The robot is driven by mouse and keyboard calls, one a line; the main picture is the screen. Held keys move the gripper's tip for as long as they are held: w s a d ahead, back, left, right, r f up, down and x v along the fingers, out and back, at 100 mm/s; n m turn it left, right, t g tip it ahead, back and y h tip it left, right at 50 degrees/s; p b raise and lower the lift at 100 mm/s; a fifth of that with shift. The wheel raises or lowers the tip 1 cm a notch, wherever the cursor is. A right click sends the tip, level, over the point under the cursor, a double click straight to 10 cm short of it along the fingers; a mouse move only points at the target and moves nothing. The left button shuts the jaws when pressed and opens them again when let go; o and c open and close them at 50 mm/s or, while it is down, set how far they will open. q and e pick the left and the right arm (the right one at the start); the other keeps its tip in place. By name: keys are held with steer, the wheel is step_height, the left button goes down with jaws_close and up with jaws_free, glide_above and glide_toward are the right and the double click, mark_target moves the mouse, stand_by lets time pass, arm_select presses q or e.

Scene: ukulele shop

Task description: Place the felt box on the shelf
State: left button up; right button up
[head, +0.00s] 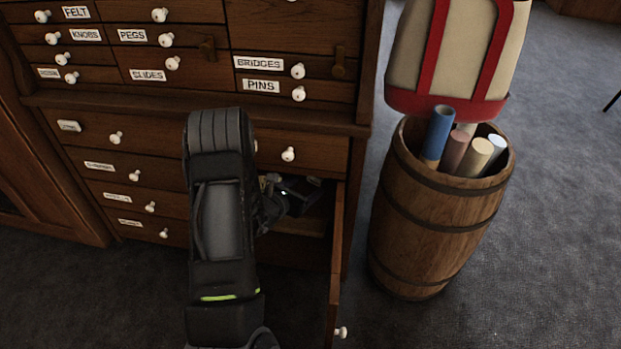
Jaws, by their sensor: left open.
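My left gripper (298,197) is at the mouth of an open compartment low in the wooden cabinet. My arm hides the left part of this opening. The gripper is small and dark here, and I see nothing held in it. I cannot make out a felt box; the dark inside is mostly hidden. A drawer labelled FELT (76,13) is at the cabinet's upper left. My right gripper is not in view.
The compartment's door (337,265) stands open toward me, its white knob low down. The cabinet (310,122) has several shut, labelled drawers. A wooden barrel (433,225) holding coloured rolls stands to the right, beside a cream and red bag (455,50). Carpet is clear at far right.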

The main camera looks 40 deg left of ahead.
arm_select(q)
steer(key=s+d+p, duration=0.1)
steer(key=s+p, duration=0.1)
steer(key=s, duration=0.7)
steer(key=shift+s, duration=0.1)
steer(key=shift+s, duration=0.1)
